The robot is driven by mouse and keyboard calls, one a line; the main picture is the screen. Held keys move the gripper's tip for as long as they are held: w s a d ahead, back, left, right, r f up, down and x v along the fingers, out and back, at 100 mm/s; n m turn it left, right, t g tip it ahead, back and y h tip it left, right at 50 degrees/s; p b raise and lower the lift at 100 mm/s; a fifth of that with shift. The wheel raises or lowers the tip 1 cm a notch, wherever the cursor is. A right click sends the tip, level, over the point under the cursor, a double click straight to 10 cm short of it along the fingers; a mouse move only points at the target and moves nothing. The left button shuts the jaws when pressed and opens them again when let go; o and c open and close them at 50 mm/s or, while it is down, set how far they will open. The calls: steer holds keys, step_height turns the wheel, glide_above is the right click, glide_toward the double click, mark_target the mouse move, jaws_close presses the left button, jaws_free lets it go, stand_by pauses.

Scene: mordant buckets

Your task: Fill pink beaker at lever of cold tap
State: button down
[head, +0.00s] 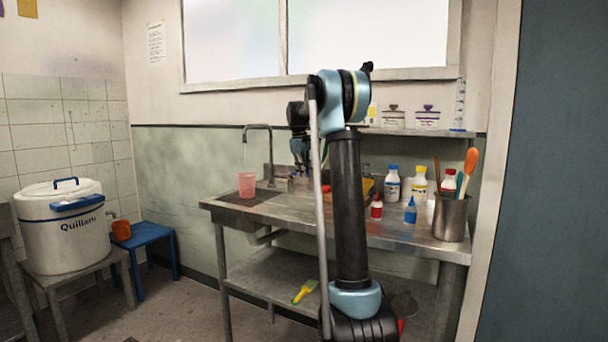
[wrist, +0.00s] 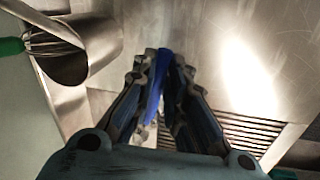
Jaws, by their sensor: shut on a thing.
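The pink beaker (head: 246,184) stands upright under the spout of the tap (head: 258,128), at the left end of the metal bench. A faint pale line runs from the spout down to the beaker, perhaps water; the level inside cannot be seen. My gripper (head: 300,172) is right of the beaker, behind the bench's front edge. In the wrist view, my gripper (wrist: 160,85) is shut on a narrow blue bar, which looks like the cold tap's lever (wrist: 156,82). The beaker is not in the wrist view.
Bottles (head: 392,183) and a metal pot of tools (head: 450,216) stand at the bench's right. A white lidded tub (head: 65,235) and blue stool (head: 145,236) are at left. A metal can with a whisk (wrist: 75,65) shows in the wrist view.

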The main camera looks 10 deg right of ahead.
steer(key=c, duration=1.6)
jaws_free()
step_height(320, 180, up, 12)
steer(key=s+a, duration=0.1)
steer(key=shift+s+a+f, duration=0.15)
steer(key=shift+s+a, duration=0.1)
steer(key=shift+a, duration=0.1)
